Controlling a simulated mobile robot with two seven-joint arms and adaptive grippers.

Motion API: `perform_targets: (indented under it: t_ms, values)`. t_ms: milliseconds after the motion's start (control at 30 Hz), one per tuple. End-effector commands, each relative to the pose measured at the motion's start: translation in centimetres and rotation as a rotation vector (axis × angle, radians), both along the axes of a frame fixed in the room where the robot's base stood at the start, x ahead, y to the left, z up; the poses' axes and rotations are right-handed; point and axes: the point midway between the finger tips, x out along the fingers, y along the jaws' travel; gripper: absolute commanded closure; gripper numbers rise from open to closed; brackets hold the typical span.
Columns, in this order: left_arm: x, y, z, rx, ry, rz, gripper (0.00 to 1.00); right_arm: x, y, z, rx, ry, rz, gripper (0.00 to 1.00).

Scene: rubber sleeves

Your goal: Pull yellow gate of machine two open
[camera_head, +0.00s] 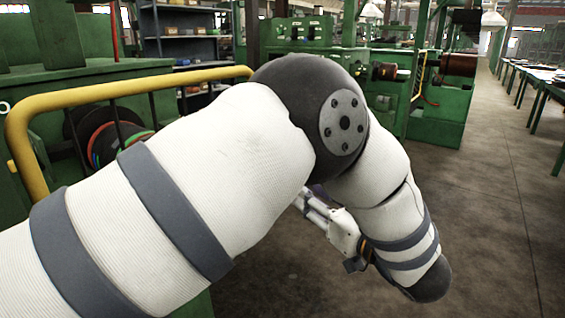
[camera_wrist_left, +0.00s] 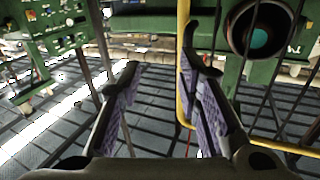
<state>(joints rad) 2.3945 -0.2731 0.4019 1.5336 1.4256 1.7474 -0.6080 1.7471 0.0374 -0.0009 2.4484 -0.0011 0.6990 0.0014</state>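The yellow gate (camera_head: 127,90) is a tubular rail with dark bars on the left of the head view, partly hidden by my left arm. In the left wrist view a yellow tube (camera_wrist_left: 181,100) runs down beside the right-hand finger and bends right at the bottom. My left gripper (camera_wrist_left: 163,72) is open, with purple-grey pads apart and nothing clasped. The tube appears near the inner edge of the right-hand finger; I cannot tell whether they touch. In the head view the gripper's fingertips are hidden behind the arm. My right gripper is in neither view.
Green machines (camera_head: 440,90) stand at the back. Dark shelving (camera_head: 185,35) is at the back left and green tables (camera_head: 540,85) line the right. The grey floor (camera_head: 490,220) is clear at right. A dark round part (camera_wrist_left: 259,32) sits behind thin bars.

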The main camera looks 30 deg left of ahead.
Motion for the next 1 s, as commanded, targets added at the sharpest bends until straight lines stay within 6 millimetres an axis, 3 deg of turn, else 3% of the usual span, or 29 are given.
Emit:
perform_targets:
  t_ms: [100,200,600,800,1000]
  values:
    - [-1.8,-1.3,3.4,-0.019,-0.040,0.157,0.69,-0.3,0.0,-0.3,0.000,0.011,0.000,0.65]
    - [-2.2,-0.7,4.1,-0.024,-0.043,0.193,0.69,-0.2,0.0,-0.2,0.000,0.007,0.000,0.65]
    - [0.3,8.3,4.2,-0.024,-0.044,0.192,0.69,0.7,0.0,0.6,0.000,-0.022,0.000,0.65]
    - [0.9,10.2,4.1,-0.024,-0.043,0.189,0.69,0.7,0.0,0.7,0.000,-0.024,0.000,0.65]
    - [0.9,10.3,4.0,-0.024,-0.042,0.188,0.69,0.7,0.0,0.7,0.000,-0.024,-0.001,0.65]
